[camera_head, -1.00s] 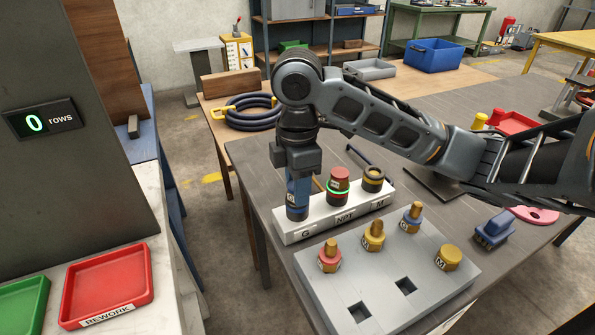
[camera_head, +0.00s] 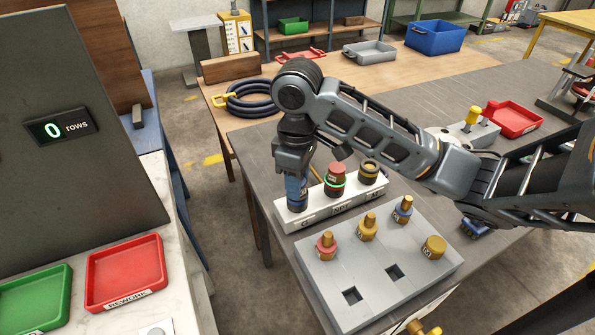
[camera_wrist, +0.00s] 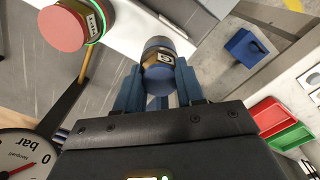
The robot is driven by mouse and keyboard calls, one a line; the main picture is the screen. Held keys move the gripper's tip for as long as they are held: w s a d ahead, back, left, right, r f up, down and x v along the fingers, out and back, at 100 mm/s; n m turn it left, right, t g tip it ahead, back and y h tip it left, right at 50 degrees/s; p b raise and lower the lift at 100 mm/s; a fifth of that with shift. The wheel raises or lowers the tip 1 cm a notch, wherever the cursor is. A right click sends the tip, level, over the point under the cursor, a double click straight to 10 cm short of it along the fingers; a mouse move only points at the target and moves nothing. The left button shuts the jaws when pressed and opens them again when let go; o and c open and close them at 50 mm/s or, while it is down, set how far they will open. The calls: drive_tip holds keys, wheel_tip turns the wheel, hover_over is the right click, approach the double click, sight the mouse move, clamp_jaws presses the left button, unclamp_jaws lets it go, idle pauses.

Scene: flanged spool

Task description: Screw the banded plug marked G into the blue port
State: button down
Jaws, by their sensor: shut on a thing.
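My gripper (camera_head: 297,186) points down at the left end of a white block (camera_head: 288,222) labelled G, NPT and M. In the wrist view its blue fingers (camera_wrist: 158,92) are shut on the banded plug (camera_wrist: 160,75), which has a blue end and a brass band marked G. The fingers hide most of the plug in the head view.
A grey block (camera_head: 330,262) in front holds several fittings and two empty square holes. A gauge (camera_wrist: 25,150) shows in the wrist view.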

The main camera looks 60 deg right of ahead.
drive_tip(key=m, duration=0.2)
drive_tip(key=shift+m, duration=0.4)
drive_tip(key=m, duration=0.6)
drive_tip(key=c, duration=0.6)
unclamp_jaws()
drive_tip(key=shift+f, duration=0.1)
